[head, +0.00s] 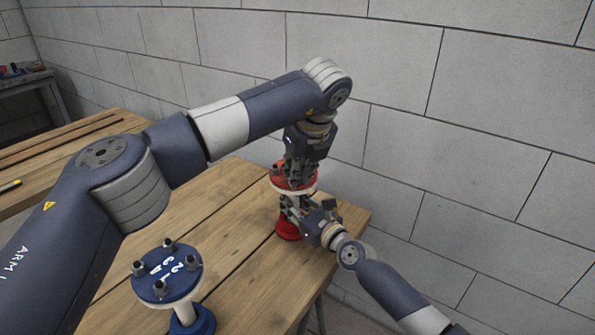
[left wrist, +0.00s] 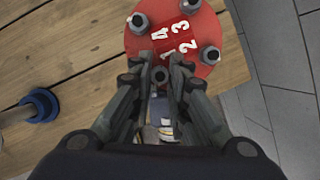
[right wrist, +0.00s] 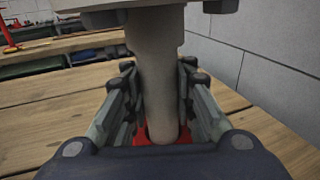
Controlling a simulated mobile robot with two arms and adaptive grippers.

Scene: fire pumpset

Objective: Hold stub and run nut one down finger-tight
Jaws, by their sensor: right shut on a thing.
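The red flanged stub (head: 287,226) stands upright near the right end of the wooden bench. Its round red top flange (left wrist: 185,35) carries white numbers and several dark nuts on studs. My right gripper (head: 292,207) is shut on the stub's pale neck (right wrist: 155,85), below the flange. My left gripper (left wrist: 161,62) points down over the flange from above. Its two fingers stand on either side of nut one (left wrist: 160,75), close against it. Whether they touch it I cannot tell. The fingers partly cover the number beside that nut.
A blue flanged stub (head: 168,272) with similar nuts stands nearer on the bench (head: 237,249). A block wall (head: 470,130) rises close behind and to the right. Another wooden bench (head: 60,165) is at the left. The bench top between the two stubs is clear.

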